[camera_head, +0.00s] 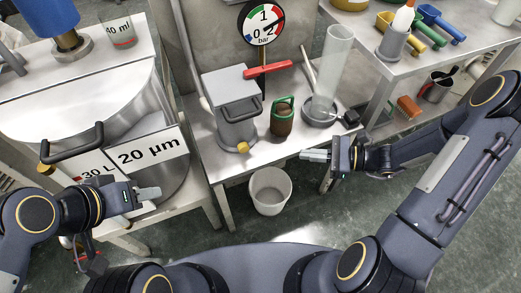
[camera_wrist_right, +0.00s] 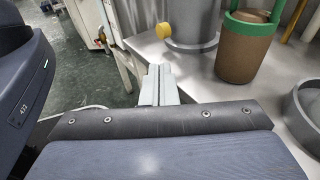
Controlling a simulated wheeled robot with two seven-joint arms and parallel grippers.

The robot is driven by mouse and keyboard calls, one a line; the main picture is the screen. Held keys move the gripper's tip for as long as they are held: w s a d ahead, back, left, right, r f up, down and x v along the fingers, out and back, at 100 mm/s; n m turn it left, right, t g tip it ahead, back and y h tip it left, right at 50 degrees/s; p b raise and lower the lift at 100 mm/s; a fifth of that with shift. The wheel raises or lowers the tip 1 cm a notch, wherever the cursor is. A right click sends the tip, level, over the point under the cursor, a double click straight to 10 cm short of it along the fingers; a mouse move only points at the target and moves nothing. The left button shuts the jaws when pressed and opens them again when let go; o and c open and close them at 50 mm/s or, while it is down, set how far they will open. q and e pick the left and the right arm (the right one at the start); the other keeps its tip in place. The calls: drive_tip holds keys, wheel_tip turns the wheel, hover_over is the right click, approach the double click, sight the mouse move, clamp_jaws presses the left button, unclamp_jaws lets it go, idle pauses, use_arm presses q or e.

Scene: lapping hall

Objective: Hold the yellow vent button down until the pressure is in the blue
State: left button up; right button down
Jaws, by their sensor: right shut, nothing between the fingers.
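The yellow vent button (camera_head: 243,147) sticks out at the front base of a grey metal pot (camera_head: 238,122) on the steel bench. My left gripper (camera_head: 150,193) is by the large drum, clear of the button.
A red lever (camera_head: 268,69) sits beside the pot's top. A brown jar with a green handle (camera_head: 282,118) and a clear cylinder (camera_head: 331,70) stand right of the pot. A white bin (camera_head: 270,190) is on the floor below. The large drum (camera_head: 90,110) stands left.

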drive_tip(key=b, duration=0.2)
approach(243, 148)
drive_tip(key=a, duration=0.1)
drive_tip(key=w+a+f, duration=0.1)
drive_tip(key=a, duration=0.1)
drive_tip(key=a+f, duration=0.1)
drive_tip(key=shift+w+a+f, duration=0.2)
drive_tip(key=shift+w+a, duration=0.1)
drive_tip(key=shift+w+a, duration=0.45)
drive_tip(key=shift+w, duration=0.25)
drive_tip(key=shift+b, duration=0.3)
drive_tip(key=shift+a, duration=0.15)
idle(2.3)
